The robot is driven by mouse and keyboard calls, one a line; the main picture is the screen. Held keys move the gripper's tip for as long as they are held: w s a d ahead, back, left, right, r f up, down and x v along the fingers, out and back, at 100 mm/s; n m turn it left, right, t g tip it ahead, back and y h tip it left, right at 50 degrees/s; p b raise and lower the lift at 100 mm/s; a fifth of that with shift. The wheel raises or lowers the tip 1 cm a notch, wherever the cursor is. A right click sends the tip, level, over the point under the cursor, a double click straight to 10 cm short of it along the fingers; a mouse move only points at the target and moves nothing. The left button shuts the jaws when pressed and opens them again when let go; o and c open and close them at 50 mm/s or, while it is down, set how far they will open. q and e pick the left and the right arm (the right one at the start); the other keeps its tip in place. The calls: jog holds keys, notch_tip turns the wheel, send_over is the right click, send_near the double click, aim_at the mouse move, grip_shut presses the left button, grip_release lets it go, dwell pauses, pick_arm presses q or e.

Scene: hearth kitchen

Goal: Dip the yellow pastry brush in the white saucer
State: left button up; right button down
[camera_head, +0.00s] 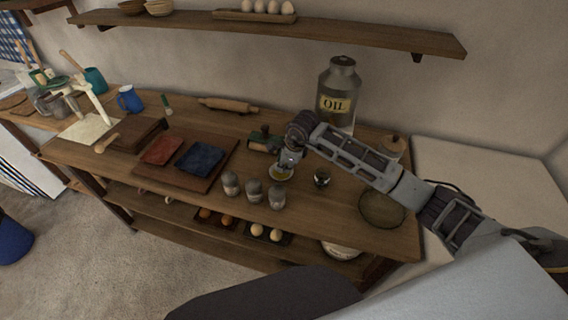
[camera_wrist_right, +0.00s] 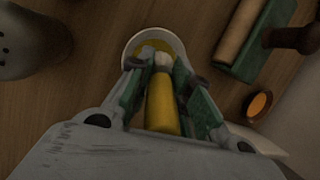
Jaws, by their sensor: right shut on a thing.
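The white saucer (camera_head: 281,173) stands on the wooden table below my right gripper (camera_head: 290,160). In the right wrist view the saucer (camera_wrist_right: 133,42) shows a white rim around a yellow content. My right gripper (camera_wrist_right: 160,88) is shut on the yellow pastry brush (camera_wrist_right: 162,108). The brush's pale tip is over the saucer in that view; I cannot tell whether it touches the content. In the head view the brush is mostly hidden by the gripper. My left gripper is not in view.
A green-and-wood tool (camera_head: 262,141) lies behind. A shelf (camera_head: 330,34) runs above.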

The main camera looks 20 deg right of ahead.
jog(key=shift+f+b, duration=0.45)
jog(key=shift+f, duration=0.15)
dwell(1.5)
jog(key=shift+r, duration=0.1)
jog(key=shift+r+p, duration=1.55)
jog(key=shift+r, duration=1.85)
